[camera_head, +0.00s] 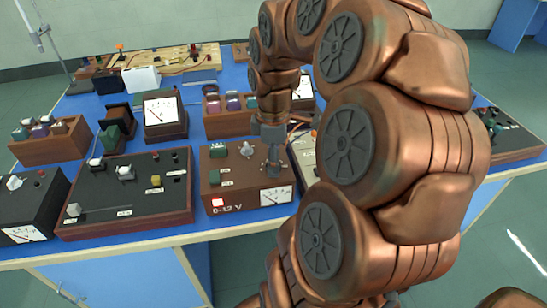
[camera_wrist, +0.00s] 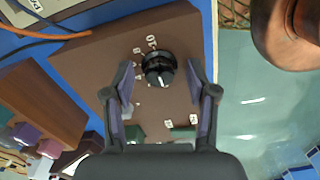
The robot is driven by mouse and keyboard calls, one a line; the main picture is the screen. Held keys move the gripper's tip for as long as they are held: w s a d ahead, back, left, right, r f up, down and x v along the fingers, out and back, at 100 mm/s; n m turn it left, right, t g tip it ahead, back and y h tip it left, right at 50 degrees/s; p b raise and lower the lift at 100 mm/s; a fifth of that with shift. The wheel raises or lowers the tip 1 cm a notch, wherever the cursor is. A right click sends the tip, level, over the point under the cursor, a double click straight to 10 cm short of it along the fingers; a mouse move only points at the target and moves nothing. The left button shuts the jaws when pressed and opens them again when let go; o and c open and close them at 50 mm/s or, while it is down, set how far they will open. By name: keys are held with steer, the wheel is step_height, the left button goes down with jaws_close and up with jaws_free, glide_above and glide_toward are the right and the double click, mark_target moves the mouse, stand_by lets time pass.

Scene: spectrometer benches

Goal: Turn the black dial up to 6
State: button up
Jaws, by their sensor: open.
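The black dial (camera_wrist: 157,66) is round, with a white mark on its lower part in the wrist view. The printed numbers 10 and 8 show just above it and to its upper left; other marks are too small to read or hidden. It sits on a brown box (camera_head: 215,186) labelled 0-12 V, with a meter and a red light on its front. My gripper (camera_wrist: 160,75) is open, its fingers on either side of the dial with gaps to both. In the head view my gripper (camera_head: 273,163) points down over the box and hides the dial.
A pale knob (camera_head: 246,148) and a green part (camera_head: 218,150) stand on the same box. A wide black panel (camera_head: 130,182) is close on the left. A meter (camera_head: 163,112) stands behind. Orange and blue cables (camera_wrist: 45,35) lie beside the box.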

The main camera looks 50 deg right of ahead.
jaws_close()
stand_by(0.4)
